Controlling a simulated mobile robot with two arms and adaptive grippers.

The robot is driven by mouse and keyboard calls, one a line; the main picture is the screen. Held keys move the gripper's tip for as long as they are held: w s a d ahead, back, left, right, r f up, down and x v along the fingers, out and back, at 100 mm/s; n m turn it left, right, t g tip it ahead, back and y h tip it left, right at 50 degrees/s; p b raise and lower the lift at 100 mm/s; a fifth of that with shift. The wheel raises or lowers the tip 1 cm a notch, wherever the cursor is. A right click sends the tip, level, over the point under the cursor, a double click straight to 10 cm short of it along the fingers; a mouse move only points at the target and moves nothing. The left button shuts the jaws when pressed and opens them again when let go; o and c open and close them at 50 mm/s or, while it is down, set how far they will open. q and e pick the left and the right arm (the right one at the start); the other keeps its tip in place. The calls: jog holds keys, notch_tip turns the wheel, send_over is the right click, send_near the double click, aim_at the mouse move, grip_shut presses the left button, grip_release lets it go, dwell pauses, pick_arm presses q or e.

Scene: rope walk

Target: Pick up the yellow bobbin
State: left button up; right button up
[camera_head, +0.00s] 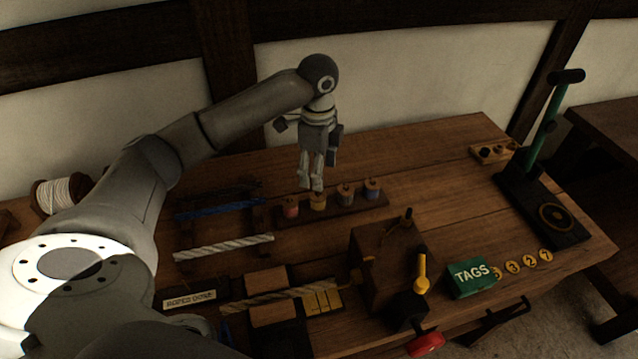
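The yellow bobbin (318,202) stands in a dark wooden rack (337,214) near the middle of the bench, between a red bobbin (290,207) and a grey one (345,195). My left gripper (311,186) points down from above, its fingertips right at the top of the yellow bobbin in the picture and partly covering it. Whether the fingers touch the bobbin cannot be told. The fingers look close together, but their opening is unclear at this angle. My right gripper is not in view.
In front are rope pieces (225,247), a wooden block with a yellow handle (422,272) and a green TAGS box (472,277). A tall green-levered tool (545,135) stands right. The bench behind the rack is clear.

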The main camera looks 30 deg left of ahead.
aim_at(318, 193)
pick_arm(q)
jog(key=f, duration=0.1)
jog(key=s+f, duration=0.1)
jog(key=f, duration=0.1)
jog(key=shift+d+f+p, duration=0.2)
jog(key=shift+f+p, duration=0.1)
jog(key=shift+w+f, duration=0.1)
jog(key=shift+f, duration=0.25)
notch_tip(318, 193, down, 5)
jog(key=shift+w+a+f+p, duration=0.1)
jog(key=shift+w+a+p, duration=0.05)
jog(key=shift+p, duration=0.65)
jog(key=shift+f, duration=0.25)
jog(key=shift+c, duration=1.6)
jog(key=c, duration=0.7)
jog(key=shift+o, duration=0.2)
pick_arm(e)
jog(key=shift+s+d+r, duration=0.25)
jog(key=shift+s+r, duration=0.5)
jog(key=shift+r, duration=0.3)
